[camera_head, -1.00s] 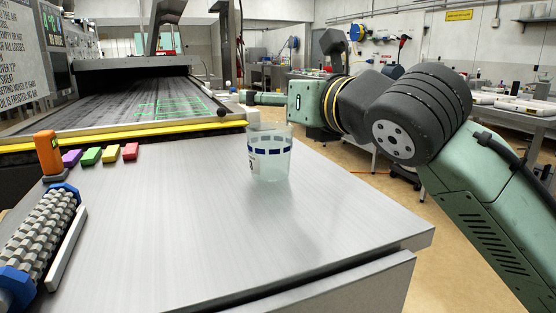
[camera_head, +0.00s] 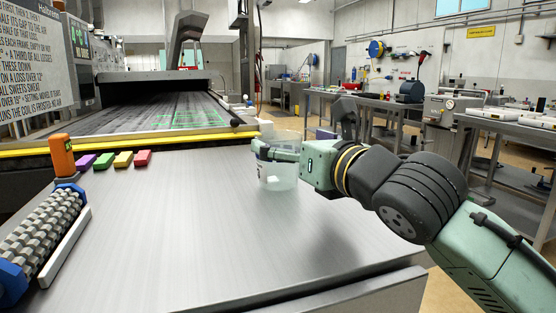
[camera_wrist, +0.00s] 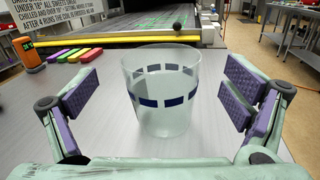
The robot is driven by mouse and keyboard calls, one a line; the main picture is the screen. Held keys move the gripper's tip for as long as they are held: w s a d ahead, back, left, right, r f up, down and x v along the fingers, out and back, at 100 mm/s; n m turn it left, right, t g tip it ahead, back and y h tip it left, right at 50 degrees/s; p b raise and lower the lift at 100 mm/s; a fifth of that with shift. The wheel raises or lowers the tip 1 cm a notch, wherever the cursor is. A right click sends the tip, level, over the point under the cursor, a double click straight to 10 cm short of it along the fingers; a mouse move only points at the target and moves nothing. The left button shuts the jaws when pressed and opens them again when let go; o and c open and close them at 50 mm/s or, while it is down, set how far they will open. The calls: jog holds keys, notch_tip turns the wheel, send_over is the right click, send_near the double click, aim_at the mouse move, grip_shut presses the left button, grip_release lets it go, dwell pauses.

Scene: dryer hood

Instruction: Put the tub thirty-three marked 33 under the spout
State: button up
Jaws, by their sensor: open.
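A clear tub (camera_head: 278,178) with a band of dark blue marks stands upright on the metal table (camera_head: 180,230), near its far right edge. In the wrist view the tub (camera_wrist: 160,100) is between the two purple-padded fingers of my gripper (camera_wrist: 165,105), with a gap on each side. My gripper (camera_head: 275,153) is open and partly covers the tub in the head view. No number 33 can be read on the tub. I cannot make out a spout.
A conveyor (camera_head: 150,115) with a yellow front edge (camera_head: 120,141) runs into a dark hood behind the table. The middle of the table is clear.

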aim_at(278, 135)
jog(key=x, duration=0.5)
jog(key=c, duration=1.3)
jog(key=shift+r, duration=0.1)
